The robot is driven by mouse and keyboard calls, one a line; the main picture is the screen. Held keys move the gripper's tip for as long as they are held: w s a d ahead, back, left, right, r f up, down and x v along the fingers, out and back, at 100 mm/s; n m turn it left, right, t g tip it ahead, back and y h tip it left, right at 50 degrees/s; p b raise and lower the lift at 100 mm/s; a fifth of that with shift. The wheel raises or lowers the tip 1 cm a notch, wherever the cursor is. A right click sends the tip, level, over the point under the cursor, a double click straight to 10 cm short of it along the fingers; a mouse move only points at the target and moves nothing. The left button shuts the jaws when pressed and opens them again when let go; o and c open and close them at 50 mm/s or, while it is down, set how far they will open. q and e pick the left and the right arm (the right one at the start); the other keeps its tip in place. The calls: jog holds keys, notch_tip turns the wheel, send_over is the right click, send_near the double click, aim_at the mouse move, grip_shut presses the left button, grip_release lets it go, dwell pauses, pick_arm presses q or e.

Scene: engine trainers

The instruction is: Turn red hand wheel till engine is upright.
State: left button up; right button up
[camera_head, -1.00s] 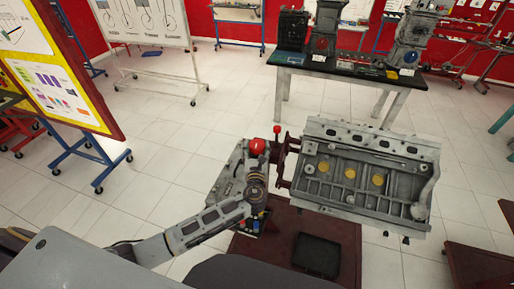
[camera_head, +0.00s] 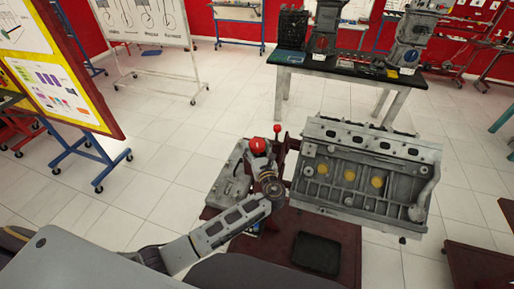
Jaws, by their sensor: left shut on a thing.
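The engine block (camera_head: 365,178) hangs on a dark red stand (camera_head: 343,240) right of centre, its long side with several yellow plugs facing up toward me. It looks tilted. Red parts at the stand's crank end show left of the engine: a larger red piece (camera_head: 258,145) and a small red knob (camera_head: 277,129) on a stem. My left gripper (camera_head: 260,157) is at these red parts, shut on part of the red hand wheel; its fingers and the exact contact are mostly hidden by my wrist. My right gripper is out of view.
A black tray (camera_head: 317,254) lies on the stand's base below the engine. A workbench (camera_head: 345,68) with engine parts stands behind. A yellow-framed board (camera_head: 65,85) is at the left. Tiled floor is free between them.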

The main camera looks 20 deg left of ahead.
pick_arm(q)
jog(key=shift+r, duration=0.15)
jog(key=o, duration=1)
jog(key=shift+s+d+f, duration=0.2)
jog(key=shift+s, duration=0.15)
jog(key=v, duration=1.1)
jog(key=shift+s+r, duration=0.1)
